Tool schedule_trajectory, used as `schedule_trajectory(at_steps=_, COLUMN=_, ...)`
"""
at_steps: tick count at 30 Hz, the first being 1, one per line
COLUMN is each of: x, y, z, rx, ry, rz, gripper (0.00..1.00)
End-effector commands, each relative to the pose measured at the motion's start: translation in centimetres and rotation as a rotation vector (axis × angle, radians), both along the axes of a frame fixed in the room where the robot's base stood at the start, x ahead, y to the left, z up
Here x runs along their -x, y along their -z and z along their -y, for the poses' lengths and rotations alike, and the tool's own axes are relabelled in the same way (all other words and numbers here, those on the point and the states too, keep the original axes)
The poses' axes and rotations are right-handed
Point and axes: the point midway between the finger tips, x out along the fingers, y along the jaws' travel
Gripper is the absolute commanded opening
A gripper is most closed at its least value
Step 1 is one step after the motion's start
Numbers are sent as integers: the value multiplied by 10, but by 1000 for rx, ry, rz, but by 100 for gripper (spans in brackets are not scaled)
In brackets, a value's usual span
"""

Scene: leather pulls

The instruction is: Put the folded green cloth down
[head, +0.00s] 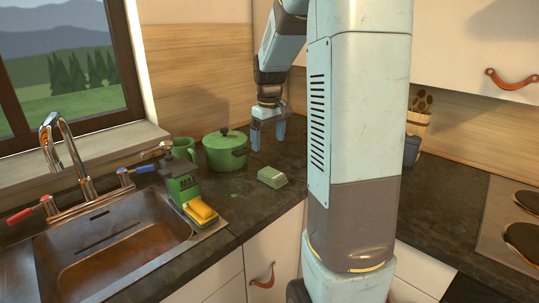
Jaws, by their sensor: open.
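The folded green cloth (272,177) lies on the dark countertop, right of the sink and in front of the green pot. My gripper (268,140) points down over the counter behind the cloth, just right of the pot. Its two blue fingers are apart with nothing visible between them. The cloth appears clear of the fingers.
A lidded green pot (226,152) and a green mug (184,150) stand at the back. A green bottle (182,188) and a yellow sponge (202,212) sit by the sink (110,250). A stove (515,215) is at the right.

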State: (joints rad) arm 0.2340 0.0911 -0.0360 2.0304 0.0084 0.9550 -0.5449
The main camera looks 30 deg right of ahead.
Motion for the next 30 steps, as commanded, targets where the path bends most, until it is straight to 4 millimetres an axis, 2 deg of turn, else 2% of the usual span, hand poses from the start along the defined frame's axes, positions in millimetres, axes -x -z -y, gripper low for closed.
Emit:
schedule_trajectory(at_steps=1, x=12, y=-13, z=-11, rx=4, ry=9, rz=25, gripper=98)
schedule_trajectory(at_steps=3, x=27, y=-27, z=-23, rx=6, ry=27, rz=54, gripper=98)
schedule_trajectory(at_steps=12, x=97, y=-70, z=-70, rx=0, ry=103, rz=178, gripper=98)
schedule_trajectory(at_steps=22, x=180, y=-90, z=-110, rx=-33, ry=182, rz=312, gripper=98)
schedule_trajectory(at_steps=27, x=219, y=-90, z=-123, rx=-59, ry=221, rz=375, gripper=98)
schedule_trajectory(at_steps=30, x=235, y=-88, z=-128, rx=-73, ry=237, rz=402, gripper=98)
